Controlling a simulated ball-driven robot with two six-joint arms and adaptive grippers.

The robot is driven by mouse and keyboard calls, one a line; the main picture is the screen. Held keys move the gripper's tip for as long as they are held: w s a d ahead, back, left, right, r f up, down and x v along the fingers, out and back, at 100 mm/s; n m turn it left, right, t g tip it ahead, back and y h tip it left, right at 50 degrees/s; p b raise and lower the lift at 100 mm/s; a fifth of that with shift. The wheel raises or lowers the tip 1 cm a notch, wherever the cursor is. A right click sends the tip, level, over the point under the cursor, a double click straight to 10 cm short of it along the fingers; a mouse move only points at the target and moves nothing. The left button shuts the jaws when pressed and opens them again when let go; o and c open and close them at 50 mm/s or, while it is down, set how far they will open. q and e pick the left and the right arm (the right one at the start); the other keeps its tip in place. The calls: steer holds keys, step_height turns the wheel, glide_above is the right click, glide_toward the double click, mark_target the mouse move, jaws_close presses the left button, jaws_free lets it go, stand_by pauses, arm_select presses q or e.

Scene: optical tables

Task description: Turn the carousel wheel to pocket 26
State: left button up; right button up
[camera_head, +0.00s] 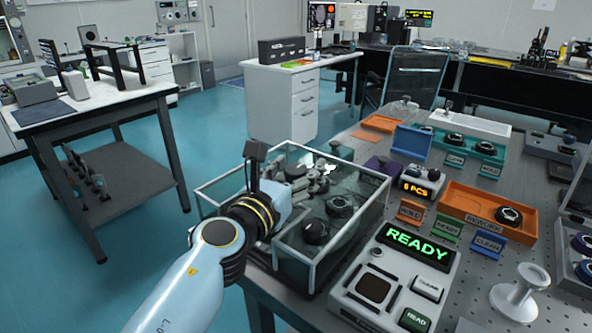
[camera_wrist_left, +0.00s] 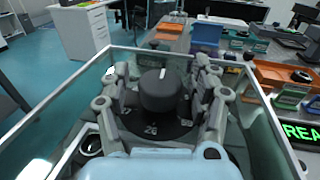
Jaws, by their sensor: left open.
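The carousel wheel (camera_wrist_left: 135,127) is a dark disc with pale numbers around a black knob (camera_wrist_left: 160,90) that has a white line on top. In the left wrist view, 26 is at the wheel's near edge, below the knob, with 27 to its left. My left gripper (camera_wrist_left: 162,78) is open, its grey fingers on either side of the knob. I cannot tell whether they touch it. In the head view this gripper (camera_head: 312,180) reaches inside a clear-walled box (camera_head: 352,252), and the fingers hide much of the wheel. My right gripper is not in view.
The box's pale-framed walls stand close around my left gripper. Right of it are a console with a green READY display (camera_head: 417,246), a small 6 PCS display (camera_head: 416,190) and an orange tray (camera_head: 470,206). A white pedestal (camera_head: 520,292) stands at the front right.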

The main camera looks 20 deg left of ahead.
arm_select(q)
steer(key=s, duration=0.4)
steer(key=s+a, duration=0.1)
steer(key=s, duration=0.6)
steer(key=shift+s+a, duration=0.35)
steer(key=shift+s, duration=0.05)
